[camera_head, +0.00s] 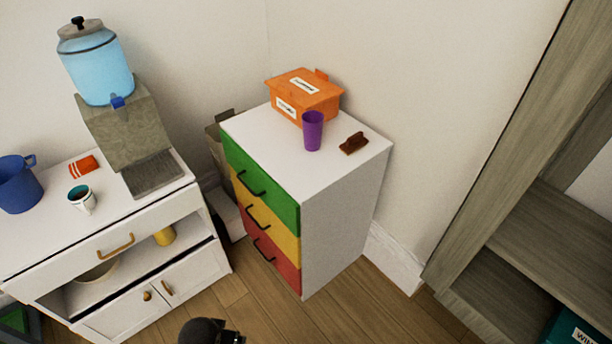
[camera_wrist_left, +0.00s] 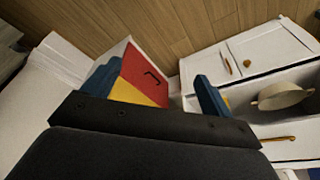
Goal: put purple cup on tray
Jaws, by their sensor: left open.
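The purple cup (camera_head: 312,130) stands upright on the white top of a drawer cabinet, in front of an orange box. A flat grey ridged tray (camera_head: 152,174) lies on the white sideboard at the left, below the drink dispenser; nothing stands on it. My left gripper (camera_wrist_left: 157,90) shows in the left wrist view with its two blue fingers apart and nothing between them. The cup and tray are not visible in that view. A black part of mine shows at the bottom edge of the head view, well apart from the cup. My right gripper is not in view.
The drawer cabinet (camera_head: 343,215) also bears the orange box (camera_head: 303,98) and a small brown object (camera_head: 353,143). A wooden shelf (camera_head: 505,150) stands right.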

